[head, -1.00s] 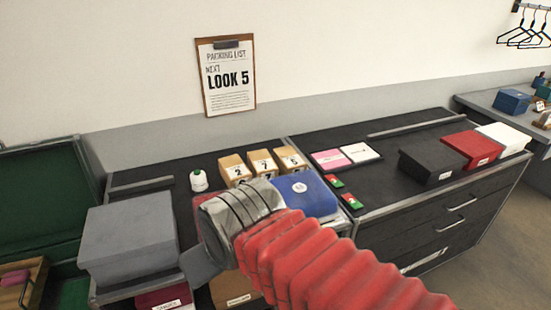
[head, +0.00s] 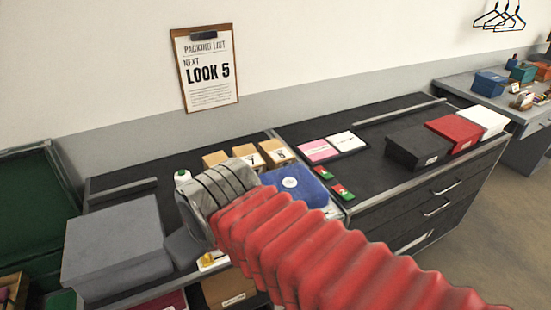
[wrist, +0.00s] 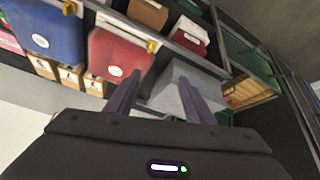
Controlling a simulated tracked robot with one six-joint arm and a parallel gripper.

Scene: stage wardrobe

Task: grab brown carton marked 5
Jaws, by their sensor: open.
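Three brown cartons stand in a row on the black counter, behind the blue case. The carton marked 5 (head: 277,153) looks to be the right-hand one in the head view; its digit is small now. In the upside-down wrist view, it is likely the left carton of the row (wrist: 43,68). The middle carton (head: 247,156) and left carton (head: 214,159) are partly behind my arm. My gripper (wrist: 155,98) is open and empty, its fingers near the grey box and red case, apart from the cartons. My arm hides the gripper in the head view.
A blue case (head: 297,186) lies in front of the cartons. A red case (wrist: 120,52) lies beside it. Black, red and white boxes stand at right.

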